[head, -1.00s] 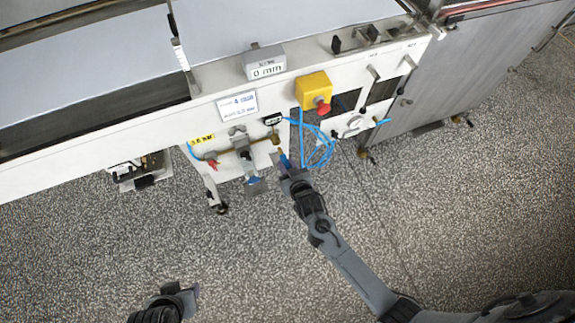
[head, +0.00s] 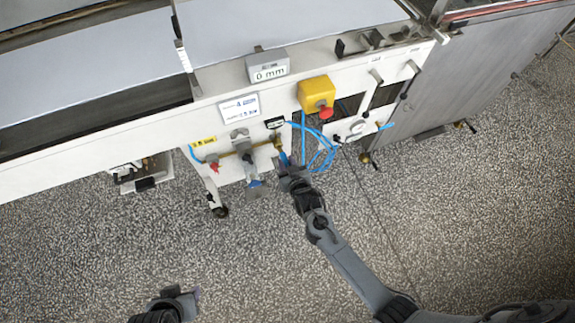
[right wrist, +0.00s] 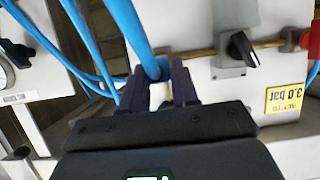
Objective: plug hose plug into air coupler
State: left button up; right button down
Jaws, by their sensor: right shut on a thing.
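The blue hose (head: 325,148) hangs in loops from the front of the white machine. My right gripper (head: 290,172) is shut on the hose's end just below the brass air coupler (head: 279,142). In the right wrist view the blue hose (right wrist: 139,35) runs down between the dark fingers of the gripper (right wrist: 160,85). The plug itself is hidden there by the fingers and hose, so I cannot tell whether it touches the coupler. My left gripper (head: 180,300) is at the bottom left, far from the machine; its jaws are too small to read.
A yellow box with a red button (head: 317,94) sits above the hose. The right wrist view shows a yellow 3.0 bar label (right wrist: 284,100). The speckled floor in front is clear.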

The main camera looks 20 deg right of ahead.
jog(key=shift+w+b, duration=0.3)
jog(key=shift+w, duration=0.8)
jog(key=shift+r, duration=0.1)
jog(key=shift+s+r+p, duration=0.1)
jog(key=shift+s+p, duration=0.1)
jog(key=shift+p, duration=0.25)
jog(key=shift+s+p, duration=0.4)
jog(key=shift+s, duration=0.45)
jog(key=shift+s+p, duration=0.3)
jog(key=shift+p, duration=0.1)
jog(key=shift+s+p, duration=0.35)
jog(key=shift+s, duration=0.25)
